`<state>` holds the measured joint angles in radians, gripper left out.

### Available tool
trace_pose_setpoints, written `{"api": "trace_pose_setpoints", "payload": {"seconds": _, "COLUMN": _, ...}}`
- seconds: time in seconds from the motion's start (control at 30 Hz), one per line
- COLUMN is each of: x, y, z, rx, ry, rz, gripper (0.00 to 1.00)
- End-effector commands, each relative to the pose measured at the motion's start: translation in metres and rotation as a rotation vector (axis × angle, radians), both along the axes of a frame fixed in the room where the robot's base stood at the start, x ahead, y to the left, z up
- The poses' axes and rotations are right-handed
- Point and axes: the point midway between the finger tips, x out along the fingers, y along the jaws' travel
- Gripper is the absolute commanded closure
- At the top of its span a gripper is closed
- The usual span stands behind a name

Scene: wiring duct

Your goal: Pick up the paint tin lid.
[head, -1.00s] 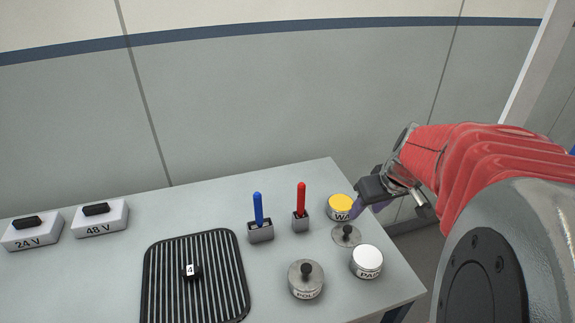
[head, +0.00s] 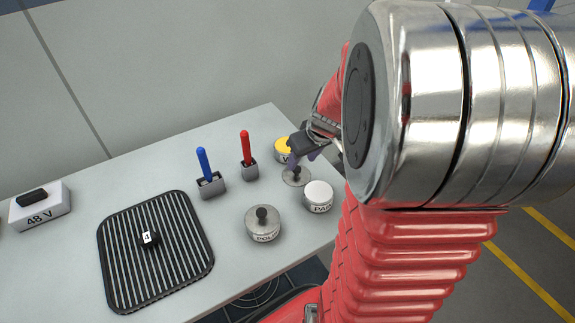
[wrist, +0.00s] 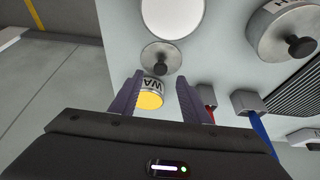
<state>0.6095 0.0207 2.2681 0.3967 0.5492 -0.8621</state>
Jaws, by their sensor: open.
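The loose round grey lid with a dark knob (head: 293,181) lies flat on the table, between the yellow WA-labelled tin (head: 282,146) and the white-topped tin (head: 318,194). The lid also shows in the wrist view (wrist: 150,52), just beyond my fingertips. My gripper (head: 298,162) is open and empty, with purple fingers reaching down close to the lid. In the wrist view the two fingers (wrist: 160,82) stand apart, the yellow tin (wrist: 150,100) showing between them.
A grey tin with a knobbed lid (head: 263,228) stands in front of the loose lid. Red (head: 246,147) and blue (head: 204,163) handled tools stand in holders to the left. A ribbed black mat (head: 125,275) and a 48 V box (head: 40,210) lie further left.

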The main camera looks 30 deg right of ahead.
Motion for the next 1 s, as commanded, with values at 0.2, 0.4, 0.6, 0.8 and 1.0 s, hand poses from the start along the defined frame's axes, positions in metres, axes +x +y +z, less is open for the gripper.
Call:
{"api": "trace_pose_setpoints", "payload": {"seconds": 0.2, "x": 0.002, "y": 0.000, "z": -0.005, "rx": -0.001, "ry": 0.000, "rz": 0.000, "gripper": 0.58}}
{"api": "trace_pose_setpoints", "payload": {"seconds": 0.4, "x": 0.002, "y": 0.000, "z": -0.005, "rx": 0.000, "ry": 0.001, "rz": -0.001, "gripper": 0.58}}
{"api": "trace_pose_setpoints", "payload": {"seconds": 0.6, "x": 0.005, "y": 0.000, "z": -0.016, "rx": 0.001, "ry": 0.003, "rz": -0.001, "gripper": 0.58}}
{"api": "trace_pose_setpoints", "payload": {"seconds": 0.8, "x": 0.014, "y": 0.000, "z": -0.037, "rx": 0.002, "ry": 0.003, "rz": -0.001, "gripper": 0.58}}
{"api": "trace_pose_setpoints", "payload": {"seconds": 1.0, "x": 0.020, "y": -0.001, "z": -0.051, "rx": 0.001, "ry": 0.002, "rz": -0.002, "gripper": 0.58}}
